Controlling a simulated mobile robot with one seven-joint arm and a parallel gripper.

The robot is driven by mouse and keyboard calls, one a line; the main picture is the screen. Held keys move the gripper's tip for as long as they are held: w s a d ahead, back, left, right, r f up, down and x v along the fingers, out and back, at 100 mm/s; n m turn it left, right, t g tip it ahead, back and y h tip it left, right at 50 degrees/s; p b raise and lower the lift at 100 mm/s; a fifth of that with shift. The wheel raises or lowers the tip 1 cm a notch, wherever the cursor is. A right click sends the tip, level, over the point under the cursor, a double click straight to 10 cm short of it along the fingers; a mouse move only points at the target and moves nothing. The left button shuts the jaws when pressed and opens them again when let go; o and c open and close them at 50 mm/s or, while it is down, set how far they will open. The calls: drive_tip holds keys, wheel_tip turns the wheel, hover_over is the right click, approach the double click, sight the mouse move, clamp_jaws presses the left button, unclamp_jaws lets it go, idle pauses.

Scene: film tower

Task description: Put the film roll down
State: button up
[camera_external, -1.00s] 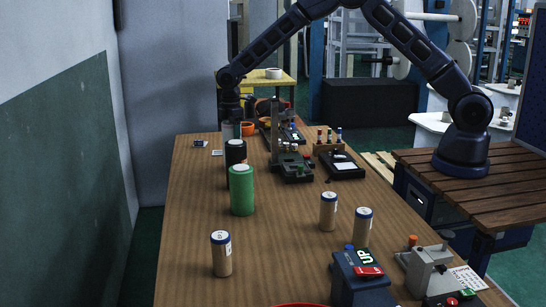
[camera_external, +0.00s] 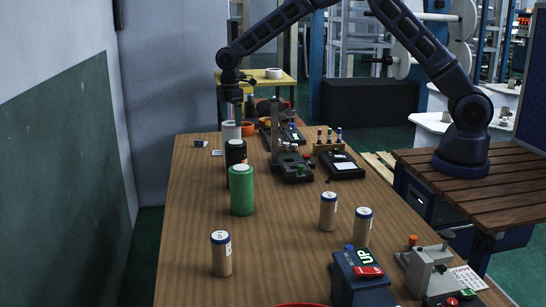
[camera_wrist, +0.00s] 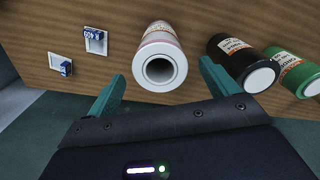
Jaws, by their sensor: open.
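A white film roll (camera_external: 231,131) stands upright on the far left of the wooden table. In the wrist view the white roll (camera_wrist: 158,52) shows its hollow core end, between the two teal fingers. My gripper (camera_external: 233,105) is above the roll in the external view, open and holding nothing. In the wrist view the fingers of my gripper (camera_wrist: 161,78) are spread on either side of the roll's end, with gaps. A black roll (camera_external: 235,153) and a green roll (camera_external: 242,192) stand nearer the camera in a row with it.
Small cards or tags (camera_wrist: 95,41) lie on the table beside the white roll. An orange ring (camera_external: 248,128) and a dark device (camera_external: 292,165) stand to its right. Several tan rolls (camera_external: 221,254) stand at the front. The table's left side is mostly clear.

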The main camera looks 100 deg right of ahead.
drive_tip(key=s+a+r+m+t, duration=0.1)
drive_tip(key=s+a+r, duration=0.35)
drive_tip(key=r, duration=0.45)
drive_tip(key=s+a+r, duration=0.3)
drive_tip(key=a+r, duration=0.3)
drive_tip(key=r, duration=0.4)
drive_tip(key=s+a+r+m+t, duration=0.1)
drive_tip(key=s+a+r, duration=0.85)
drive_tip(key=s, duration=0.35)
drive_tip(key=s+a+f+m+t, duration=0.1)
drive_tip(key=s+a, duration=0.3)
drive_tip(key=s, duration=0.6)
drive_tip(key=s+a+f, duration=0.1)
drive_tip(key=s+a, duration=0.3)
drive_tip(key=s, duration=0.6)
drive_tip(key=s+a+f+m+t, duration=0.1)
drive_tip(key=s+a, duration=0.3)
drive_tip(key=s, duration=0.6)
drive_tip(key=shift+s+m+t, duration=0.3)
idle(0.4)
